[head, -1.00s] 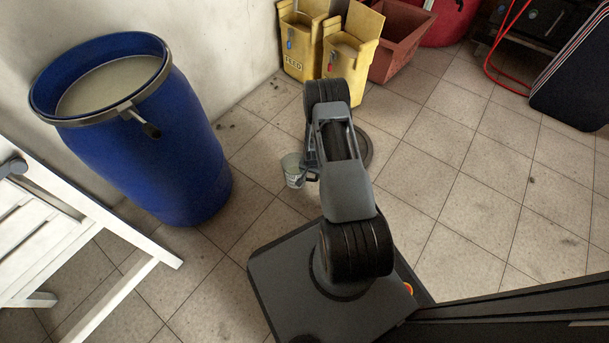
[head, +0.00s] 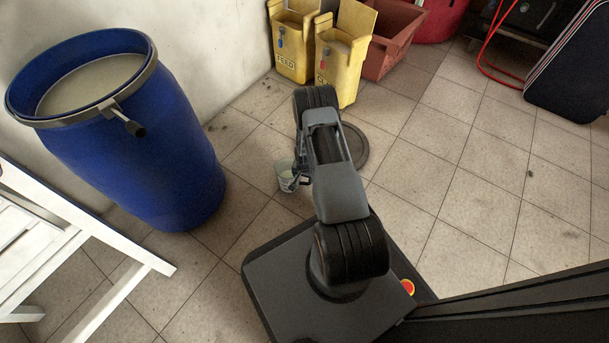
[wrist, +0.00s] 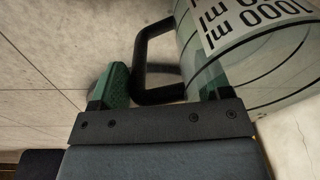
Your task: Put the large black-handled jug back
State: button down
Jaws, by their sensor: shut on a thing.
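The jug is a clear, greyish measuring jug with a black handle. In the wrist view the jug (wrist: 258,55) fills the upper right, with a white "1000 ml" label, tipped in the picture. Its black handle (wrist: 143,60) lies between the green fingers of my gripper (wrist: 160,92), which is shut on it. In the head view the jug (head: 284,171) looks small and pale, at the left of my arm, held by my gripper (head: 297,182). Part of the jug is hidden there by the gripper, and its height above the floor is hard to tell.
A blue barrel (head: 150,160) of pale liquid stands at left, near a white slatted wooden piece (head: 110,250). Yellow bins (head: 338,70) and a red-brown crate (head: 398,45) are at the back. A dark round disc (head: 358,150) lies behind my arm. Tiled floor at right is clear.

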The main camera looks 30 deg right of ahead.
jog(key=shift+c, duration=0.3)
grip_release()
jog(key=a+r+n+p, duration=0.2)
jog(key=a+r+p, duration=0.15)
jog(key=r, duration=1.45)
jog(key=a+r+n+p, duration=0.2)
jog(key=a+r, duration=0.2)
jog(key=r, duration=1.3)
jog(key=s+a+r+n, duration=0.3)
jog(key=s+a+r, duration=0.1)
jog(key=s+r, duration=0.4)
jog(key=s+a+r+n+t, duration=0.1)
jog(key=s+a+r, duration=0.3)
jog(key=s+r, duration=0.4)
jog(key=shift+s+r+n+y, duration=0.3)
jog(key=shift+r+n, duration=0.1)
jog(key=shift+n, duration=0.5)
